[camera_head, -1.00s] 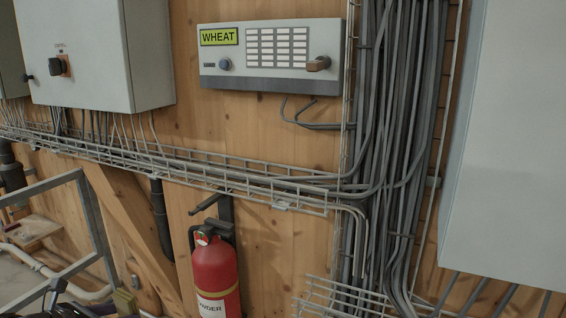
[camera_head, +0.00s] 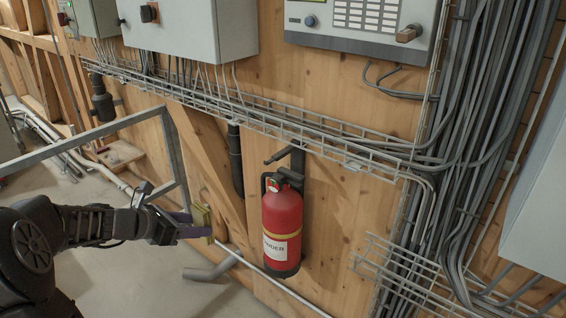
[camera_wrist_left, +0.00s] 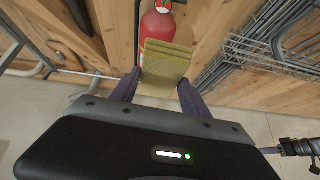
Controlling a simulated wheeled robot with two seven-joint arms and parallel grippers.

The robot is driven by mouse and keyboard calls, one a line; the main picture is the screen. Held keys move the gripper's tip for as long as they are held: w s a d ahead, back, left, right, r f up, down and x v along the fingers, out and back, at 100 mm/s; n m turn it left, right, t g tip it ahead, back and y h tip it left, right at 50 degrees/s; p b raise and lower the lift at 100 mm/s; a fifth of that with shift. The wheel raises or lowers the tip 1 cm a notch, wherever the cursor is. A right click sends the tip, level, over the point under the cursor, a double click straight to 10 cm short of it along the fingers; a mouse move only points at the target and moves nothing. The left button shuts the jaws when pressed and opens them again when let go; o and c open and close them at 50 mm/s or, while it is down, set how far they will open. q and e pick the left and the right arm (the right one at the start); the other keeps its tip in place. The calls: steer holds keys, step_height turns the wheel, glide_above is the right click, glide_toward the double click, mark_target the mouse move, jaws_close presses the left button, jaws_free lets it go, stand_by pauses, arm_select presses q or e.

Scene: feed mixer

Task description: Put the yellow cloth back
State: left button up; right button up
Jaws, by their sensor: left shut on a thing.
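The yellow cloth (camera_head: 202,220) is a small folded, olive-yellow stack of layers. My left gripper (camera_head: 190,231) is shut on it and holds it in the air, left of the fire extinguisher in the head view. In the left wrist view the cloth (camera_wrist_left: 164,66) sits between the two purple fingers of my left gripper (camera_wrist_left: 158,88), with the extinguisher beyond it. A dark gripper part shows at the right edge of the left wrist view, but its jaws are not clear.
A red fire extinguisher (camera_head: 282,228) hangs on the wooden wall. A grey metal frame (camera_head: 172,150) stands at the left. Wire cable trays (camera_head: 330,140) and cable bundles run along the wall. Grey cabinets (camera_head: 185,32) hang above. Bare floor (camera_head: 130,285) shows below.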

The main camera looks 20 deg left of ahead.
arm_select(q)
steer(key=f+m+g, duration=0.1)
steer(key=w+f+m+g+h, duration=0.1)
steer(key=m+g, duration=0.1)
steer(key=w+f+m+g, duration=0.1)
steer(key=m+g, duration=0.1)
steer(key=shift+w+d+f+h+b, duration=0.1)
steer(key=shift+d+f+h+b, duration=0.05)
steer(key=shift+f+h+b, duration=0.2)
steer(key=shift+w+f+m+g, duration=0.2)
steer(key=shift+f+m+g, duration=0.05)
steer(key=shift+m+g, duration=0.5)
steer(key=m+g, duration=0.1)
steer(key=m, duration=0.1)
steer(key=w+f+m+g+y, duration=0.1)
steer(key=m, duration=0.1)
steer(key=shift+a+g+y, duration=0.2)
steer(key=shift+g+y, duration=0.05)
steer(key=shift+g, duration=0.1)
steer(key=w+a+r+m+t+y+b, duration=0.1)
steer(key=w+a+m+t+y+b, duration=0.1)
steer(key=w+m+y, duration=0.4)
steer(key=w+a+m+t, duration=0.1)
steer(key=w+m, duration=0.3)
steer(key=m, duration=0.6)
steer(key=shift+w+a+m+t+y+b, duration=0.25)
steer(key=shift+m+t+y+b, duration=0.1)
steer(key=shift+t, duration=0.55)
